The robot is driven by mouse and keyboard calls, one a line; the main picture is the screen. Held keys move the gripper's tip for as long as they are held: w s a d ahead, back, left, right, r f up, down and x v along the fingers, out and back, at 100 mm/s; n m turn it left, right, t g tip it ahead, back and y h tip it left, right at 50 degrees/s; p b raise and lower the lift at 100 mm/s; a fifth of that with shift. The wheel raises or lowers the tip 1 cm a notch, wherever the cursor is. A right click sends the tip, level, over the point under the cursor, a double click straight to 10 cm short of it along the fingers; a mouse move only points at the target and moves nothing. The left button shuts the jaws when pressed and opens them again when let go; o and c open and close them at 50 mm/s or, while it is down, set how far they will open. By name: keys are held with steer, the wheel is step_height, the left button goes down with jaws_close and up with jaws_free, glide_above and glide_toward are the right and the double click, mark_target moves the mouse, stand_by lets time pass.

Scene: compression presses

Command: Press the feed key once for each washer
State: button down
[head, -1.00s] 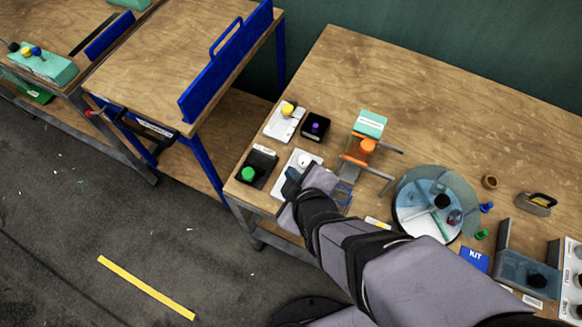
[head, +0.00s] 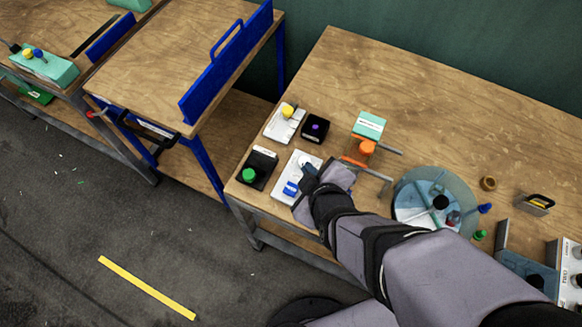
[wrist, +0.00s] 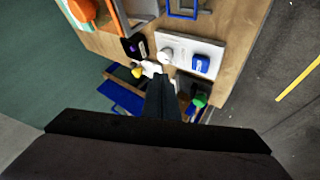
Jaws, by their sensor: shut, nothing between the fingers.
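A white panel (head: 284,184) near the front left of the table carries a blue key (head: 291,188) and a pale round knob, partly hidden by my gripper. The wrist view shows the panel (wrist: 190,42) with the white knob (wrist: 166,54) and blue key (wrist: 200,64). Its lettering is too small to read, so I cannot tell which is the feed key. My gripper (head: 309,170) is shut and empty over the panel. In the wrist view its fingertips (wrist: 161,80) show just below the white knob; contact cannot be told. I cannot make out washers for certain.
A green button (head: 249,174) on a black base, a yellow knob (head: 288,110) and a black box (head: 315,127) stand around the panel. An orange-knobbed fixture (head: 367,147), a round clear-covered dish (head: 410,205) and a brown ring (head: 488,183) lie to the right. The table's back is clear.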

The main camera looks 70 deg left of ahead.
steer(key=w+r+p, duration=0.1)
steer(key=w+r, duration=0.1)
steer(key=w, duration=0.5)
steer(key=r+n+g+h, duration=0.1)
steer(key=n+g, duration=0.4)
steer(key=n, duration=0.2)
glide_above(295, 192)
steer(key=shift+r+p, duration=0.15)
steer(key=shift+p, duration=0.25)
step_height(295, 192, down, 7)
steer(key=b, duration=0.7)
steer(key=shift+r, duration=0.1)
steer(key=shift+f+b, duration=0.95)
steer(key=shift+f, duration=0.05)
steer(key=shift+f, duration=0.15)
stand_by(0.7)
